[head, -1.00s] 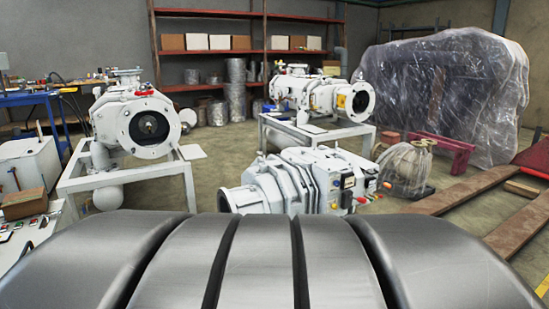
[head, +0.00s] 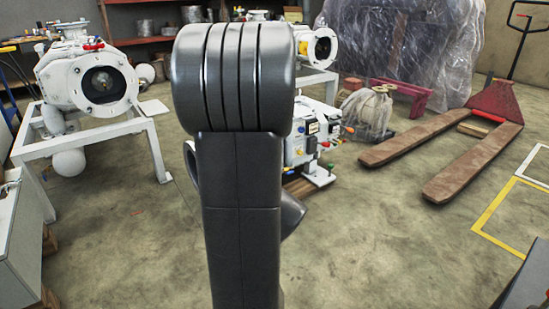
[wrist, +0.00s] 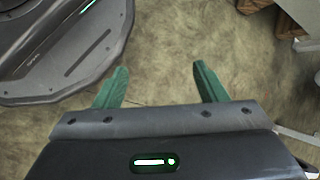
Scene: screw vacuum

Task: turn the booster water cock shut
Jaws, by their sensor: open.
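A white pump unit (head: 312,143) stands low on the floor, partly hidden behind my arm in the head view. A larger white machine (head: 58,75) on a frame stands at the left, with a red part (head: 94,46) on top. I cannot tell which of these small parts is the booster water cock. My gripper (wrist: 160,72) is open and empty in the wrist view, its two green fingers apart above bare floor. In the head view my arm hides it.
A white frame (head: 95,147) carries the left machine. At the right are a pallet truck (head: 470,160) with brown forks, a wrapped bundle (head: 367,112) and a plastic-covered load (head: 415,50). A wooden block (wrist: 300,12) shows in the wrist view's corner. The front floor is mostly clear.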

